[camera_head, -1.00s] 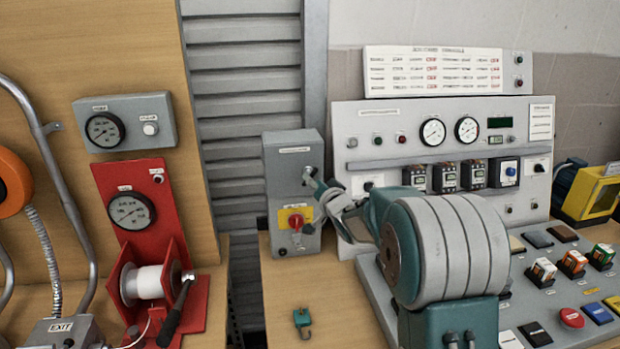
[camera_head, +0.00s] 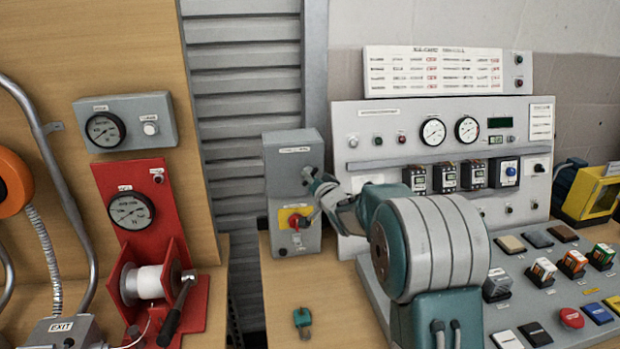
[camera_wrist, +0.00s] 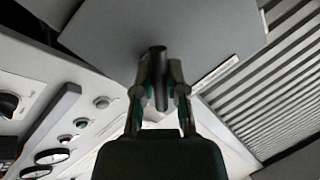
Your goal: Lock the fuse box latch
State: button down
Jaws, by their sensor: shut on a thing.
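The fuse box is a grey box (camera_head: 284,165) standing at the left end of the bench, with a red rotary switch on a yellow plate (camera_head: 295,217) on its front. My gripper (camera_head: 310,178) is at the upper right of the box front. In the wrist view my gripper (camera_wrist: 159,85) is shut on a dark cylindrical latch knob (camera_wrist: 157,58) that sticks out from the grey box face (camera_wrist: 110,28). In the head view the knob is mostly hidden by my fingers.
A small green padlock (camera_head: 302,320) lies on the wooden bench top in front of the box. A control panel (camera_head: 385,115) with gauges stands to the right. A red stand with a cable spool (camera_head: 148,283) is at the left.

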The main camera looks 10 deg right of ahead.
jog(key=shift+n, duration=0.3)
jog(key=n, duration=0.3)
jog(key=shift+g+h, duration=0.3)
jog(key=shift+g, duration=0.1)
jog(key=shift+n+g+h, duration=0.3)
jog(key=shift+n+h, duration=0.1)
jog(key=shift+n, duration=1.2)
jog(key=c, duration=0.7)
grip_release()
jog(key=shift+o, duration=0.2)
jog(key=shift+s, duration=0.1)
jog(key=v, duration=1.1)
jog(key=shift+s, duration=0.3)
